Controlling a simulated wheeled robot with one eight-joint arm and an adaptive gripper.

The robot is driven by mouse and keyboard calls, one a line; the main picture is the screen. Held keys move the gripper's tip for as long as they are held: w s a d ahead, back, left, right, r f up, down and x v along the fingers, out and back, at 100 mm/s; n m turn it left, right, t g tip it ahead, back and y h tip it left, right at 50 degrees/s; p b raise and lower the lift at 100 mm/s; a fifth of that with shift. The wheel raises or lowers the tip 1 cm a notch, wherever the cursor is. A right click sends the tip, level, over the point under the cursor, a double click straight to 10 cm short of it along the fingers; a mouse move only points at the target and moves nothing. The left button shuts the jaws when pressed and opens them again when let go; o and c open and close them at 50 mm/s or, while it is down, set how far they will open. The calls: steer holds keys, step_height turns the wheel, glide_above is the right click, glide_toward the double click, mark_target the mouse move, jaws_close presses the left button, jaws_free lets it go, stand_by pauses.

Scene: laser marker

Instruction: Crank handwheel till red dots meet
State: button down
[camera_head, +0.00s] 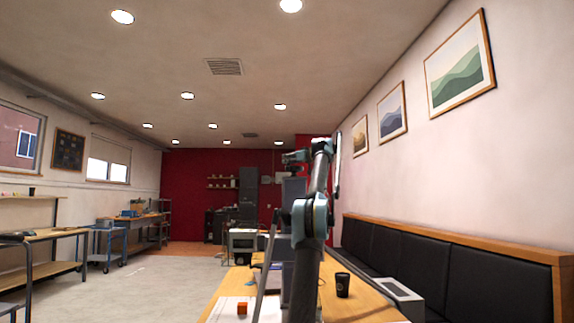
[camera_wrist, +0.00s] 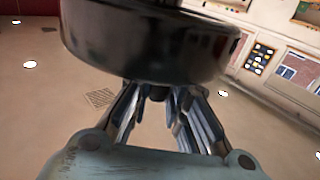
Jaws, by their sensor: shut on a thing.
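A large black round body, which looks like the handwheel (camera_wrist: 150,45), fills the top of the wrist view with its glossy rim towards me. My gripper (camera_wrist: 158,97) is directly below it, its fingers closed around a small dark part at the body's underside, mostly hidden between them. In the head view my arm rises in front of a dark grey upright machine part (camera_head: 293,188), probably the marker's column. No red dots show in either view.
The wooden table (camera_head: 350,305) holds an orange block (camera_head: 241,308) on a pale sheet, a black cup (camera_head: 342,284) and a grey-white box (camera_head: 395,290). A black padded bench (camera_head: 430,262) lines the right wall. Open floor (camera_head: 160,285) lies to the left.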

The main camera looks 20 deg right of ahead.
steer(key=shift+s+d, duration=0.1)
stand_by(0.3)
steer(key=c, duration=1.5)
jaws_free()
steer(key=shift+s+r, duration=0.1)
steer(key=shift+r, duration=0.05)
steer(key=shift+c, duration=0.2)
steer(key=v, duration=1.1)
steer(key=shift+s+d+f, duration=0.15)
steer(key=shift+s+f, duration=0.05)
steer(key=shift+s, duration=0.15)
